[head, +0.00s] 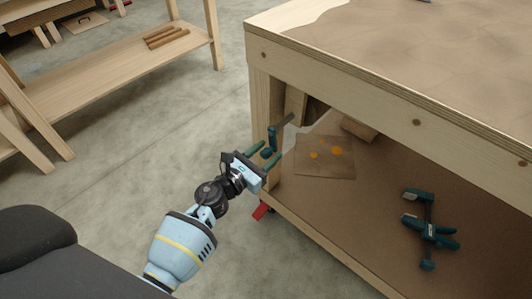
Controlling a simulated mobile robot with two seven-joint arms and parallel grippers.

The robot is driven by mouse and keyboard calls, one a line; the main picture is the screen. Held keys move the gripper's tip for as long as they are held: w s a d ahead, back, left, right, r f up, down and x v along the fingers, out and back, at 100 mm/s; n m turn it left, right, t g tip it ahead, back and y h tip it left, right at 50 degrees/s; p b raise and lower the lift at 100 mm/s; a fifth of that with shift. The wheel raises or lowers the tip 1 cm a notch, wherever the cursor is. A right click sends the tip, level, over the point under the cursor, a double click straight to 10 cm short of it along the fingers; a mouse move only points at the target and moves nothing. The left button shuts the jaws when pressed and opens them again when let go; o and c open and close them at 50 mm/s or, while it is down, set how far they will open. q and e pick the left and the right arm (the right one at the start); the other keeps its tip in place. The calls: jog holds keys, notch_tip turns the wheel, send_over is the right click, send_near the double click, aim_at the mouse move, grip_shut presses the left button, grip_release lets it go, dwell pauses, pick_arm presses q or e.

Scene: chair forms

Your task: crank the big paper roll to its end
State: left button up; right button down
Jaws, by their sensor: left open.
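A crank with a grey arm (284,121) and a teal handle (271,137) shows beside the near left leg of the workbench (262,95). My left gripper (272,150) reaches up to it from below left. Its two teal fingers are apart, and the crank's handle appears between or just beyond them. I cannot tell whether they touch it. I cannot clearly make out the big paper roll; brown sheet covers much of the bench top (440,50). My right gripper is out of view.
The bench's lower shelf (350,215) holds a brown sheet with orange spots (312,168) and a teal clamp (428,229). A red piece (261,211) sits low by the leg. Another wooden bench (110,65) stands at upper left. The floor (120,150) between is clear.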

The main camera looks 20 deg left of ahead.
pick_arm(q)
jog(key=c, duration=1)
